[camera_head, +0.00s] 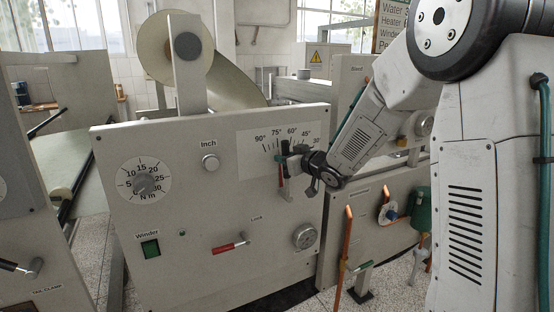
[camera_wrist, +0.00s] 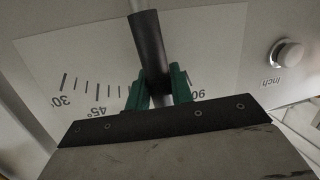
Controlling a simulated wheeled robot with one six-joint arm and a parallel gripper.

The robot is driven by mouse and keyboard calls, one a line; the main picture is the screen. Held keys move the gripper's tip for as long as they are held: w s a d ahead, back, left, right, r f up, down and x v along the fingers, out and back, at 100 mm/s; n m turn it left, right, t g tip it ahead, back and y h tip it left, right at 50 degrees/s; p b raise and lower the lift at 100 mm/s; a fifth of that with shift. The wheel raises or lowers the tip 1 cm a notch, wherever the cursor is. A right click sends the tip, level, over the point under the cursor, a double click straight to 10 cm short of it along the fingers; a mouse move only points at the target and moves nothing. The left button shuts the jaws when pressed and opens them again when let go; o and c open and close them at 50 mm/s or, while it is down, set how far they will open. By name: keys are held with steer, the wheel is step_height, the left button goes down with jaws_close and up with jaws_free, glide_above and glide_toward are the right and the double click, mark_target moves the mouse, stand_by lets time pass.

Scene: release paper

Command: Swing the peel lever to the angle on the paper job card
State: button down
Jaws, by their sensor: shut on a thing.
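The peel lever (camera_wrist: 148,42) has a black grip and a grey shaft in the wrist view. My gripper (camera_wrist: 160,88) is shut on it, one green finger on each side. In the head view my gripper (camera_head: 283,168) is at the white angle scale (camera_head: 252,142), below its numbers. The scale reads 90° at left to 30° at right. The lever and fingers cover the marks between 45° and 90° in the wrist view, so the exact angle cannot be read. No paper job card can be made out with certainty.
The panel carries an Inch button (camera_head: 210,162), a torque dial (camera_head: 143,184), a red-handled Lock lever (camera_head: 228,248), a gauge (camera_head: 305,236) and a green Winder switch (camera_head: 150,249). A text board (camera_head: 391,17) at top right is partly hidden by my arm. Copper pipes (camera_head: 344,255) stand at right.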

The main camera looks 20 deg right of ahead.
steer(key=c, duration=1.2)
jaws_free()
steer(key=shift+c, duration=0.2)
steer(key=v, duration=0.7)
steer(key=shift+s, duration=0.4)
steer(key=shift+d, duration=0.15)
